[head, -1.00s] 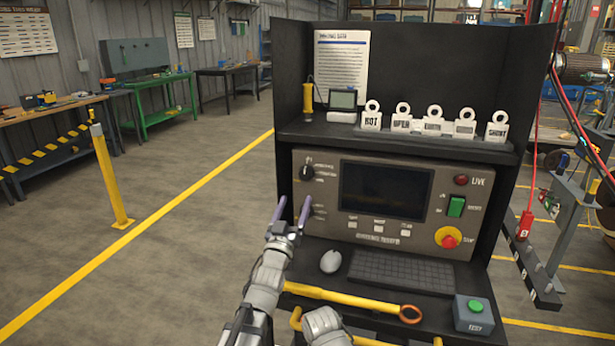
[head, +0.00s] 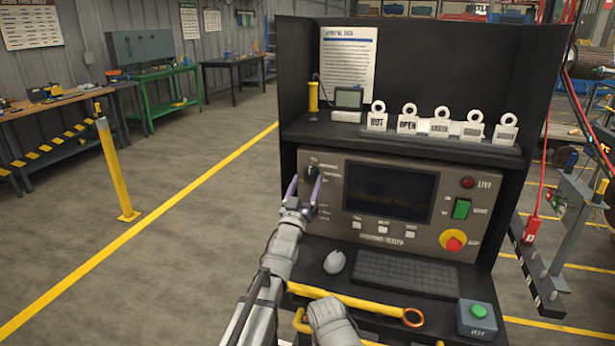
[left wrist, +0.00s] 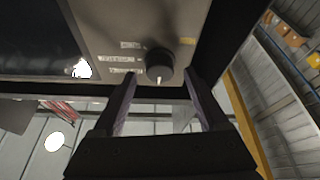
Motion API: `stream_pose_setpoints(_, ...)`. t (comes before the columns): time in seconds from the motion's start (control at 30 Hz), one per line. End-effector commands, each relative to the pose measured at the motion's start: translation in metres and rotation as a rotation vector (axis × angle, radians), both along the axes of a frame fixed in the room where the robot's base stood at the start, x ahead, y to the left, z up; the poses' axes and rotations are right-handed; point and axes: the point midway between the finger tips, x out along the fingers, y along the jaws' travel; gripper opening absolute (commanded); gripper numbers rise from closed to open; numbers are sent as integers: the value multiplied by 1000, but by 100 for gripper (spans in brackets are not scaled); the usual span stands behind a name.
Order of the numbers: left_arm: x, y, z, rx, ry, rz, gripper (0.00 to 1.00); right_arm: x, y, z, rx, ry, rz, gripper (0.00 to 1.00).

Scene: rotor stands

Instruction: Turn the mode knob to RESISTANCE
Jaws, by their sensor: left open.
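The mode knob (head: 311,172) is a round black dial at the upper left of the grey tester panel (head: 450,188). It also shows in the left wrist view (left wrist: 159,66), with a white pointer mark on the side facing my gripper. Small labels beside it are too blurred to read. My left gripper (head: 304,184) is open and empty, just in front of and below the knob. In the left wrist view the fingertips (left wrist: 162,76) stand either side of the knob's near edge; I cannot tell whether they touch it. My right gripper's fingers are not seen.
A dark screen (head: 390,192) sits right of the knob. The panel has a green switch (head: 461,208) and a red stop button (head: 453,241).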

Motion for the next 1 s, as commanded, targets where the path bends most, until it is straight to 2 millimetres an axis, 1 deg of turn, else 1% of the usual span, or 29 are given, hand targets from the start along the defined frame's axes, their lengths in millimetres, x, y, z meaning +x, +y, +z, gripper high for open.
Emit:
stream_pose_setpoints(0.03,8,-2,4,0,0,0,76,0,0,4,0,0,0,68)
stream_pose_setpoints(0.1,12,-3,5,1,0,0,76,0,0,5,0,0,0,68)
stream_pose_setpoints(0.37,11,-3,5,1,0,0,76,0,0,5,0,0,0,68)
stream_pose_setpoints(1.0,11,-3,5,1,0,0,4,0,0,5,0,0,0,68)
